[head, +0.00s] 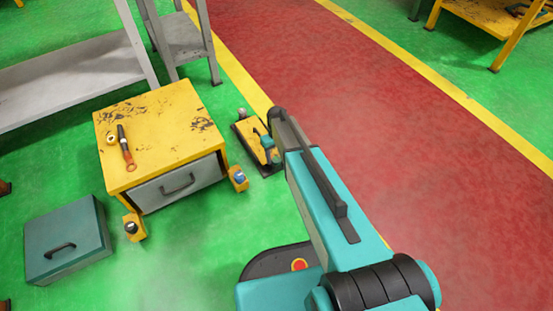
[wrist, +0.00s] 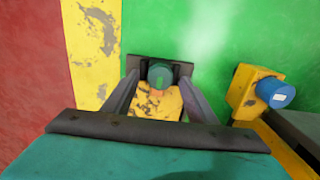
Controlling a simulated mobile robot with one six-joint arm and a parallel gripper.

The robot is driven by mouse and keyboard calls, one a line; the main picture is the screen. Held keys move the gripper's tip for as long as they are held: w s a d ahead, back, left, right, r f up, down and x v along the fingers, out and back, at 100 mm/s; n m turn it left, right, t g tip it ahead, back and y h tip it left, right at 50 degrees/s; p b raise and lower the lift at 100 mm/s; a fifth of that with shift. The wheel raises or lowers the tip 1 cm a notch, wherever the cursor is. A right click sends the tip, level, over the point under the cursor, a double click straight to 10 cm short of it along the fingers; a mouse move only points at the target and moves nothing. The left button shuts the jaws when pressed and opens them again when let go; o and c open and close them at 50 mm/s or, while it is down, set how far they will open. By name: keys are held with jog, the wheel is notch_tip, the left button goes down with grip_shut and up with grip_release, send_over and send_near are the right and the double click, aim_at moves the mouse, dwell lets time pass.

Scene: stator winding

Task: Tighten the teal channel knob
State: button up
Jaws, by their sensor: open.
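The teal channel knob (wrist: 160,75) is a round green-teal cap, in the upper middle of the wrist view. A scuffed yellow block (wrist: 157,103) shows just below it in that view. My gripper (wrist: 158,82) is open, with one dark finger on each side of the knob; I cannot tell whether either touches it. In the head view, the knob (head: 267,142) is small, on a yellow unit with a dark base, right of the yellow cabinet. My arm reaches toward it and partly hides the gripper there.
The yellow cabinet (head: 160,125) carries a red-handled tool (head: 127,148). A yellow block with a blue knob (wrist: 276,92) stands close on the right in the wrist view. A teal box (head: 66,240) lies at left. The red walkway (head: 400,120) is clear.

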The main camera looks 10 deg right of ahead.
jog(key=shift+f, duration=0.5)
jog(key=c, duration=1)
jog(key=shift+r, duration=0.1)
jog(key=shift+c, duration=0.2)
jog(key=shift+n+p, duration=0.3)
jog(key=shift+p, duration=0.35)
jog(key=o, duration=1)
jog(key=shift+o, duration=0.2)
